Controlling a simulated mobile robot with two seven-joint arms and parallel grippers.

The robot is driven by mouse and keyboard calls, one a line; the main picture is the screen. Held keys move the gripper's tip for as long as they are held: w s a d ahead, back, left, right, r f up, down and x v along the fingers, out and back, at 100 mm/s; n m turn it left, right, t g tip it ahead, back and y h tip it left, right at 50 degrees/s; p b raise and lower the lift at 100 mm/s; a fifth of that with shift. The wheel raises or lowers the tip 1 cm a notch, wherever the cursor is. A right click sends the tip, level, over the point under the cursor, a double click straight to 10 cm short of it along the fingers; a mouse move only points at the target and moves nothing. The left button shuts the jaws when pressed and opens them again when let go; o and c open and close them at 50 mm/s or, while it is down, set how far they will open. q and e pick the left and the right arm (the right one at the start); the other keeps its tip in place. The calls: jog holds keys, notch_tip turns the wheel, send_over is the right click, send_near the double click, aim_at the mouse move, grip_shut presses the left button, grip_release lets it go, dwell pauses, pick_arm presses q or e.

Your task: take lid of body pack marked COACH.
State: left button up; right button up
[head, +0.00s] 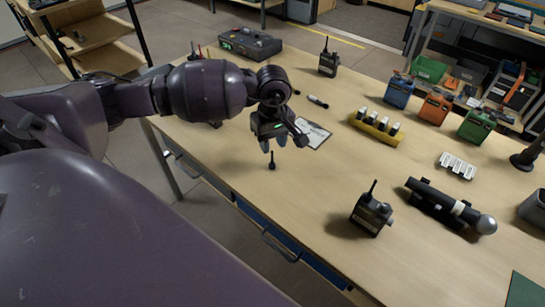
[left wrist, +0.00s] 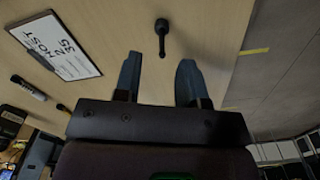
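A black body pack (head: 370,215) with an antenna and a pale label stands near the table's front edge. Another black pack (head: 328,58) stands at the back. I cannot read either label, so I cannot tell which is marked COACH. My left gripper (head: 283,142) is open and empty over the table's front left part. A small black piece with a thin stem (head: 271,161) is just below it; in the left wrist view this piece (left wrist: 162,38) shows beyond the gap between the fingers (left wrist: 158,80). My right gripper is out of view.
A clipboard (head: 315,134) lies beside the left gripper. The table's (head: 300,200) front middle is mostly clear.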

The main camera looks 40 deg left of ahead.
aim_at(272, 151)
pick_arm(q)
jog(key=shift+s+f, duration=0.15)
jog(key=shift+f, duration=2.2)
jog(key=shift+c, duration=0.3)
grip_shut()
